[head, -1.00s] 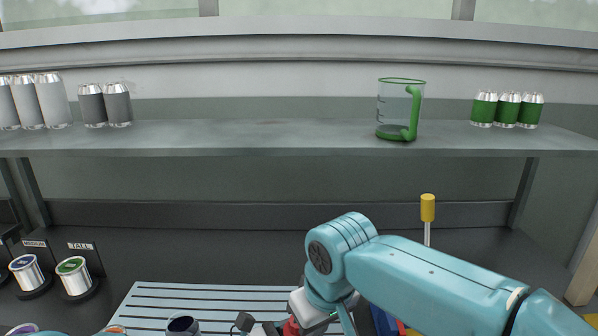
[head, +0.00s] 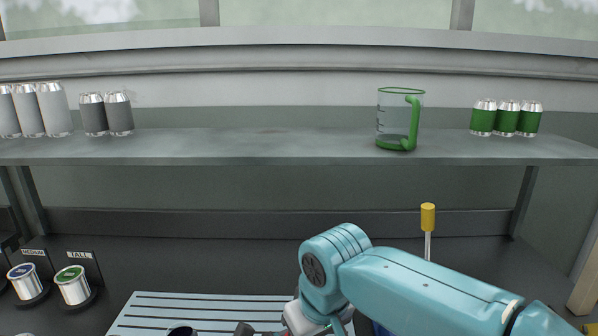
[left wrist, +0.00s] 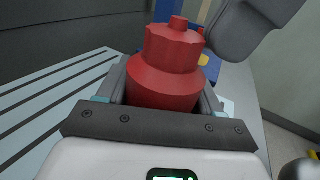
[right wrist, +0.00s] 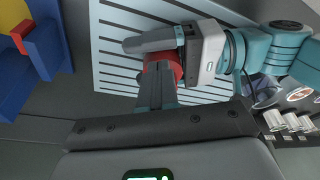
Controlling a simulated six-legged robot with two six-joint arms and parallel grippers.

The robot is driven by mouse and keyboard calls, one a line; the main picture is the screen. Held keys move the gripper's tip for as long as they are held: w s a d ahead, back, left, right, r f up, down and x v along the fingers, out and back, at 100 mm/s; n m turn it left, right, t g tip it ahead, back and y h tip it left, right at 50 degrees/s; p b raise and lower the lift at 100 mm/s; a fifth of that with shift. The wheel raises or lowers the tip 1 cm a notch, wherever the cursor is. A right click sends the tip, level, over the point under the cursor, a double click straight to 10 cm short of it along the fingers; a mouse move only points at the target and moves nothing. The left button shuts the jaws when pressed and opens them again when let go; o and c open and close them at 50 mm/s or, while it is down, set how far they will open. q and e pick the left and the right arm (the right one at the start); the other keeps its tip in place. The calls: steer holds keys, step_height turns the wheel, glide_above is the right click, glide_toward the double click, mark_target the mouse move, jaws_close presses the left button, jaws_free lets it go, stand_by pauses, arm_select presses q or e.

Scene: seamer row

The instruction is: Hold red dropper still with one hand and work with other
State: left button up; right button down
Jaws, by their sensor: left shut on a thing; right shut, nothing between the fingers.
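The red dropper (left wrist: 172,62) stands between the fingers of my left gripper (left wrist: 165,92) in the left wrist view, with its stepped cap clear above them. In the right wrist view, the dropper (right wrist: 176,66) is partly hidden by my right gripper's fingers. My left gripper (right wrist: 165,55) grips it there from the right side. My right gripper (right wrist: 157,84) is shut and empty, its fingertips close to the dropper; I cannot tell whether they touch. In the head view, the dropper is almost wholly below the bottom edge, and my right arm crosses the lower right.
A slatted light-blue mat (head: 160,308) lies beneath. A blue holder (right wrist: 42,45) with yellow and red parts is nearby. A yellow-handled tool (head: 428,217) stands behind my right arm. The shelf (head: 250,146) holds cans and a green-handled jug (head: 398,120). Labelled cans (head: 72,285) stand at left.

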arm_select(q)
steer(key=shift+s+d, duration=0.1)
arm_select(e)
steer(key=w+v, duration=0.1)
steer(key=v, duration=0.5)
steer(key=shift+s+a, duration=0.15)
steer(key=shift+s, duration=0.1)
steer(key=shift+r, duration=0.15)
arm_select(q)
steer(key=o, duration=1.2)
